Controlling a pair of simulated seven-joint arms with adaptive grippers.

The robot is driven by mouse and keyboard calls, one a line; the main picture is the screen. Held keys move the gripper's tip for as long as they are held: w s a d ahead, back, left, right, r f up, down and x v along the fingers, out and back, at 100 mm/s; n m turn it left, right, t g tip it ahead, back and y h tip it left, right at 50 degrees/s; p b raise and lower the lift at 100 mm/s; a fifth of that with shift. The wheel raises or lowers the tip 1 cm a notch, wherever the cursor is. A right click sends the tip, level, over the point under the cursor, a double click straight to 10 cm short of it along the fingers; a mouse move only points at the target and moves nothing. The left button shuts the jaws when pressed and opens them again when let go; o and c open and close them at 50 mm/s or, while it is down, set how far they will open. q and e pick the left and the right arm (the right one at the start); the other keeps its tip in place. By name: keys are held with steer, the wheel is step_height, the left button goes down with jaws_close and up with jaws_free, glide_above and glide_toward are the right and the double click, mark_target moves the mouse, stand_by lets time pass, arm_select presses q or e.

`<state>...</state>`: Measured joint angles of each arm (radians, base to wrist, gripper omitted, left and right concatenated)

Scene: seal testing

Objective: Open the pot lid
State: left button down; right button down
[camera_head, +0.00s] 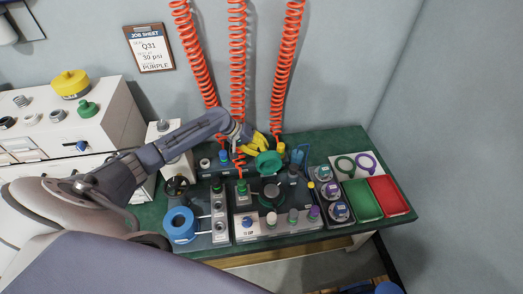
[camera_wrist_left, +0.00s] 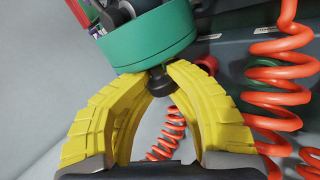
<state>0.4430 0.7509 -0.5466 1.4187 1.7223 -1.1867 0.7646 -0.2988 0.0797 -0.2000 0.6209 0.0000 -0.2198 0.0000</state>
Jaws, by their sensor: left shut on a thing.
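The green round pot lid (camera_head: 268,162) is above the back of the workbench, behind the dark round pot (camera_head: 271,194). In the left wrist view the lid (camera_wrist_left: 155,45) shows as a thick green disc with a dark knob (camera_wrist_left: 160,83) on it. My left gripper (camera_head: 258,144) has yellow fingers and is shut on this knob; the fingers (camera_wrist_left: 162,76) sit on either side of it. The lid stands clear of the pot's top in the head view. Whether a hinge joins them is hidden. My right gripper is not in view.
Orange coiled hoses (camera_head: 238,80) hang behind my left arm. Beside the pot stand a blue ring (camera_head: 181,223), several knobs and gauges (camera_head: 338,211). Green (camera_head: 362,200) and red (camera_head: 389,196) trays are at the right. A white cabinet (camera_head: 118,110) is at the left.

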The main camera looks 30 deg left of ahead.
arm_select(q)
steer(key=shift+w+a+r, duration=0.25)
steer(key=shift+w+a, duration=0.1)
steer(key=shift+a, duration=0.05)
steer(key=c, duration=1.5)
jaws_free()
steer(key=shift+o, duration=1.3)
steer(key=shift+f, duration=0.1)
steer(key=shift+o, duration=0.6)
steer(key=shift+s+d+f, duration=0.1)
steer(key=shift+d, duration=0.1)
steer(key=v, duration=1.2)
steer(key=shift+s+d, duration=0.1)
